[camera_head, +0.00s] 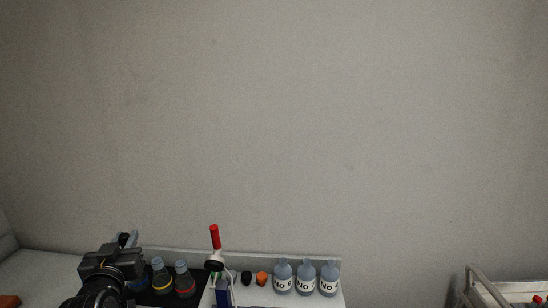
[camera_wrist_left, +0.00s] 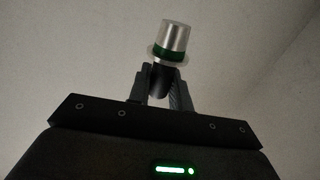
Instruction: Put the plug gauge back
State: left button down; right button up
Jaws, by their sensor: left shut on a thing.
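In the left wrist view, the plug gauge (camera_wrist_left: 174,40) shows a silver cylindrical end with a green band and a pale flange. Its dark lower part sits between the fingers of my left gripper (camera_wrist_left: 160,82), which is shut on it. The silver end points up and away from the gripper, against a plain wall. In the head view, my left gripper (camera_head: 128,240) is at the lower left, beside the flasks. The gauge cannot be made out clearly there. My right gripper is not in view.
Flasks with a yellow band (camera_head: 161,276) and a red band (camera_head: 184,279) stand right of my left gripper. Further right are a red-handled tool (camera_head: 215,237), black (camera_head: 246,278) and orange (camera_head: 261,279) caps and several labelled bottles (camera_head: 306,277). A metal-railed rack (camera_head: 478,284) is at lower right.

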pick_arm(q)
jog(key=s+d+f+m+h, duration=0.1)
jog(key=s+d+f+h, duration=0.1)
jog(key=d, duration=0.6)
jog(key=s+d+f+m+h, duration=0.2)
jog(key=s+d+f+h, duration=0.1)
jog(key=d+f, duration=0.4)
jog(key=shift+s+d+f+m+t+h+b, duration=0.35)
jog(key=shift+s+d, duration=0.25)
jog(key=shift+d, duration=0.35)
jog(key=shift+r, duration=0.1)
jog(key=w+a+r+n+y, duration=0.2)
jog(key=w+a+r+y, duration=0.1)
jog(key=a+r, duration=0.3)
jog(key=w+a+r+n+y, duration=0.1)
jog(key=w+a+r+y, duration=0.2)
jog(key=a, duration=0.5)
jog(key=a+f+n+g+y+p, duration=0.1)
jog(key=a+f+n, duration=0.1)
jog(key=a, duration=1)
jog(key=shift+a+f+y, duration=0.25)
jog(key=shift+y, duration=0.1)
